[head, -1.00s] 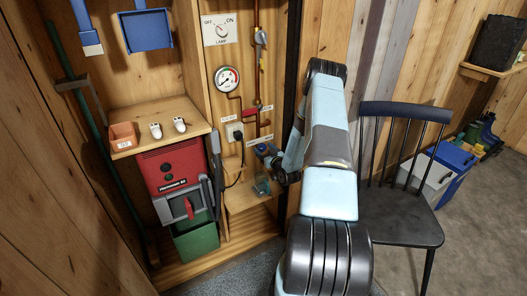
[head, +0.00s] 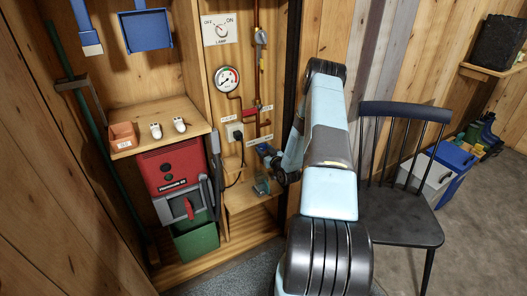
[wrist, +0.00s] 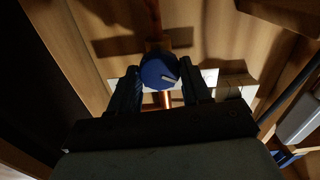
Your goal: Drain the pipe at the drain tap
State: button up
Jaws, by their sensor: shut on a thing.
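The drain tap's round blue knob (wrist: 158,75) sits between the two fingers of my gripper (wrist: 160,88) in the wrist view. A pale mark on the knob points to the right and slightly up. My gripper is shut on the knob. A copper pipe (wrist: 165,102) shows just below the knob. In the head view my gripper (head: 264,150) is at the lower end of the copper pipe (head: 257,85) on the wooden wall. A small blue-grey vessel (head: 262,185) stands on the low shelf under it.
A pressure gauge (head: 227,78), a red-handled valve (head: 261,109) and a socket (head: 234,132) are on the wall near the pipe. A red machine (head: 172,168) stands left. A dark chair (head: 397,210) stands close to my arm's right.

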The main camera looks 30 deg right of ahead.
jog(key=shift+m, duration=0.3)
jog(key=m, duration=0.5)
jog(key=shift+d+m, duration=0.1)
jog(key=shift+m, duration=0.2)
jog(key=m, duration=0.6)
jog(key=shift+d+f, duration=0.15)
jog(key=m, duration=0.6)
jog(key=shift+s+f+m, duration=0.1)
jog(key=shift+m, duration=0.3)
jog(key=m, duration=0.4)
jog(key=shift+f+m, duration=0.15)
jog(key=shift+m, duration=0.25)
jog(key=o, duration=0.8)
jog(key=shift+o, duration=1.4)
